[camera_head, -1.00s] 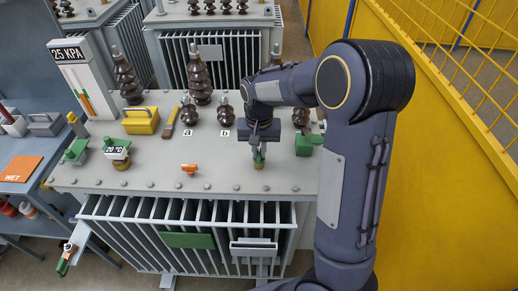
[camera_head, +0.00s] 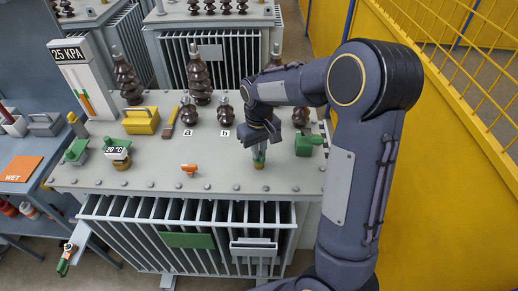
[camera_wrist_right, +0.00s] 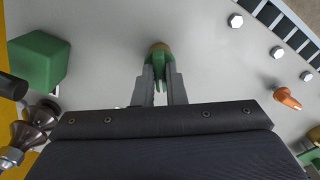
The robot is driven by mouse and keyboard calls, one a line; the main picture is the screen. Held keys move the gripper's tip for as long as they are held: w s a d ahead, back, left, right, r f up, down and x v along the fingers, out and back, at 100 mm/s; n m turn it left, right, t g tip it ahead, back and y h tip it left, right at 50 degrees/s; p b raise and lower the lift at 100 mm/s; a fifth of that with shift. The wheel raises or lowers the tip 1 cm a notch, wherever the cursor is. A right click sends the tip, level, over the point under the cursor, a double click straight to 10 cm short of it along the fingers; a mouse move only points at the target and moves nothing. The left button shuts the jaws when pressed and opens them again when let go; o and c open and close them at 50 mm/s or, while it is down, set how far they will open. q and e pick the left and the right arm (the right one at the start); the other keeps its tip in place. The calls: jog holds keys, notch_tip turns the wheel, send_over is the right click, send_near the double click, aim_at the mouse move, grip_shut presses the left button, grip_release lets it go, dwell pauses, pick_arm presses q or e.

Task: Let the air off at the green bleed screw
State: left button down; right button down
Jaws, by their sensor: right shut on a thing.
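The green bleed screw (camera_head: 260,154) stands on a brass base (camera_head: 259,165) on the grey transformer lid (camera_head: 215,172). My right gripper (camera_head: 259,149) comes down on it from above and is shut on the screw. In the right wrist view the two grey fingers (camera_wrist_right: 161,84) sit on either side of the green screw (camera_wrist_right: 160,56), with the brass base (camera_wrist_right: 160,47) just beyond. My left gripper is not in view.
An orange valve handle (camera_head: 189,168) lies left on the lid. A green block (camera_head: 306,145) and brown bushings (camera_head: 225,112) stand close to my right gripper. A yellow toolbox (camera_head: 141,120), a 20 °C gauge (camera_head: 117,150) and a 25 KPA panel (camera_head: 76,75) are farther left.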

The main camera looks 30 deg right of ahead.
jog(key=shift+n, duration=2.1)
jog(key=c, duration=1.5)
grip_release()
jog(key=shift+r, duration=0.1)
notch_tip(320, 180, up, 7)
jog(key=shift+r, duration=0.35)
